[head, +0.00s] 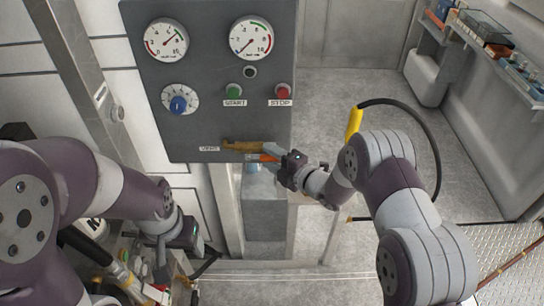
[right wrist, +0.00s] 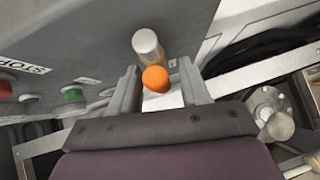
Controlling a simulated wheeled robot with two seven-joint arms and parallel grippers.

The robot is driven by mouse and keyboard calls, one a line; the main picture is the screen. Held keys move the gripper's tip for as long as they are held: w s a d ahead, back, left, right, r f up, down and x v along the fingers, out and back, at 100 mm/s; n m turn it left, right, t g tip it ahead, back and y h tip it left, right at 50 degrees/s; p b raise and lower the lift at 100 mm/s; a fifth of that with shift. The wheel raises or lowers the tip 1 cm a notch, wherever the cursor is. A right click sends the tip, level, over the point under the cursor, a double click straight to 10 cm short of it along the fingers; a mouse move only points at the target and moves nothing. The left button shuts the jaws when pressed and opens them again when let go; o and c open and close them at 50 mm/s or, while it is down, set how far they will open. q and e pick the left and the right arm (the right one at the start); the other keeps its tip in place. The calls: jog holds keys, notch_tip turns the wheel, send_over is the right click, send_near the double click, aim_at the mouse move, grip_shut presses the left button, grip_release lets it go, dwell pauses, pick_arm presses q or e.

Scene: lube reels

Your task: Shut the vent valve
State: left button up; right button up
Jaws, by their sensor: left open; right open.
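The vent valve (head: 240,146) is a brass-coloured fitting at the bottom of the grey panel, right of the VENT label (head: 209,148). Its orange handle (head: 262,157) runs along just below the brass part. My right gripper (head: 274,154) is open at the handle's right end, partly hiding it. In the right wrist view the rounded orange handle end (right wrist: 155,79) sits between the two open fingers, with a pale cylindrical end (right wrist: 147,44) beyond it. I cannot tell whether a finger touches the handle. My left gripper (head: 165,262) is low at the left, away from the valve.
The grey panel (head: 205,110) carries two gauges, a blue knob (head: 178,104), a green START button (head: 233,90) and a red STOP button (head: 283,91). A yellow-ended black hose (head: 354,124) hangs right of my right gripper. Equipment clutters the lower left. Floor is open at the right.

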grip_shut()
jog(key=shift+r, duration=0.1)
